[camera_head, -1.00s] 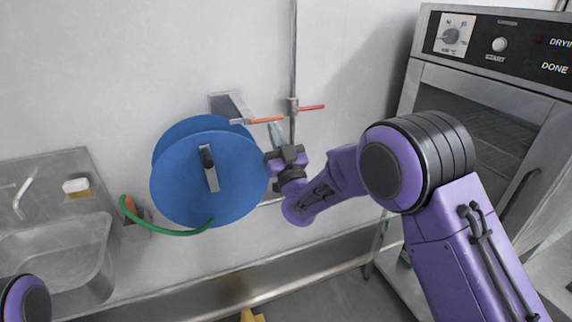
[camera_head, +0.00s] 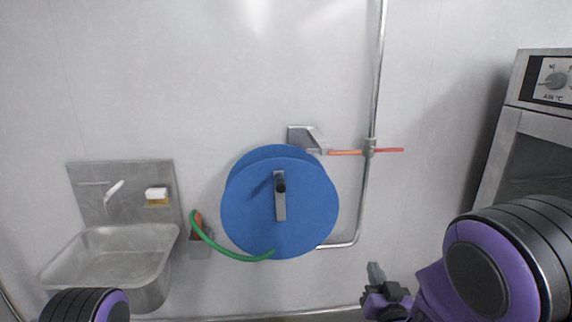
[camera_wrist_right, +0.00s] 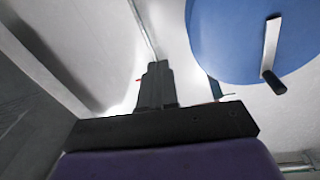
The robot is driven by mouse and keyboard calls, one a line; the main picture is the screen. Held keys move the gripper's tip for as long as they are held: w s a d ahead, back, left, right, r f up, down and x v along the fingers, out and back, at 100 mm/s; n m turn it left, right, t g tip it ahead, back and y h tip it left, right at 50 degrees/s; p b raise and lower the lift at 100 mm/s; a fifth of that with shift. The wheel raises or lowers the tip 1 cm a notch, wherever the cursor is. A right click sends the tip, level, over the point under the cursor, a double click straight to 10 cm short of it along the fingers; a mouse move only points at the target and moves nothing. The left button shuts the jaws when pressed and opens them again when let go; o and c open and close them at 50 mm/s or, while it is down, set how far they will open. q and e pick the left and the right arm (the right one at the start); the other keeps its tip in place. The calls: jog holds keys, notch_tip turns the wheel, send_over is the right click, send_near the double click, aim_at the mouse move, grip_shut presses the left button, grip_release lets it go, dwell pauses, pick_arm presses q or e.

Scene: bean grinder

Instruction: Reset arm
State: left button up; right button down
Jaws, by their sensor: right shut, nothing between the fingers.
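My right gripper (camera_head: 376,273) is low in the head view, right of the middle, in front of the wall. Its fingers are shut with nothing between them. In the right wrist view the shut fingers (camera_wrist_right: 156,84) point up toward the wall and pipe. My purple right arm fills the lower right corner of the head view. Only a rounded part of my left arm shows at the lower left of the head view; the left gripper is out of the picture.
A blue hose reel (camera_head: 320,205) with a green hose (camera_head: 222,249) hangs on the wall, left of my right gripper; it also shows in the wrist view (camera_wrist_right: 235,45). A pipe (camera_head: 376,80) carries a red valve handle (camera_head: 390,150). A steel sink (camera_head: 110,240) is left, an oven (camera_head: 540,150) right.

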jog(key=s+d+f+m+g+h, duration=0.1)
jog(key=s+d+f+g, duration=0.2)
jog(key=f, duration=0.4)
jog(key=s+d+f+m+g+h, duration=0.1)
jog(key=s+f+g, duration=0.2)
jog(key=s+f, duration=0.35)
jog(key=s+d+f+m+g, duration=0.1)
jog(key=s+f+g, duration=0.3)
jog(key=s+f, duration=0.5)
jog(key=s+d+f+m+g, duration=0.1)
jog(key=s+d+f+g, duration=0.1)
jog(key=s+f+g, duration=0.3)
jog(key=s+f, duration=0.4)
jog(key=s, duration=0.7)
jog(key=shift+s+d+f+m+h, duration=0.2)
jog(key=shift+s+d+m+h, duration=0.1)
jog(key=shift+h, duration=0.1)
